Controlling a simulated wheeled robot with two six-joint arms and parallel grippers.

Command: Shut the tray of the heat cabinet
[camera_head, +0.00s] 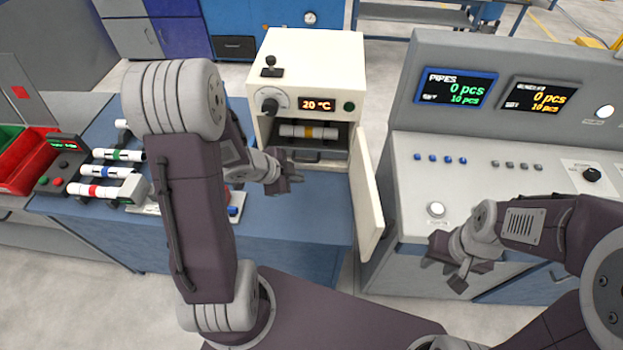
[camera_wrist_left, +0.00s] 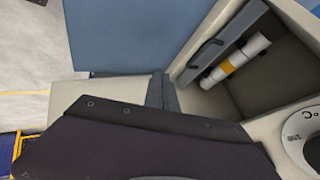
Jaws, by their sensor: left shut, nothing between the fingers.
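The white heat cabinet (camera_head: 292,62) stands on the blue table with its chamber open at the front. Its tray (camera_head: 321,156) sits low in the opening, with a dark handle at the front. A white pipe with a yellow band (camera_head: 297,131) lies behind the tray front; the tray front (camera_wrist_left: 198,62) and pipe (camera_wrist_left: 240,56) also show in the left wrist view. How far the tray sticks out is hard to tell. My left gripper (camera_head: 296,180) is shut and empty, just in front and left of the tray, apart from it. My right gripper (camera_head: 444,276) is open and empty by the console.
The cabinet door (camera_head: 366,196) stands swung open on the right. A rack with several banded pipes (camera_head: 118,155) is at the left, beside red and green bins (camera_head: 25,158). A control console (camera_head: 505,185) fills the right. The table front (camera_head: 300,225) is bare.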

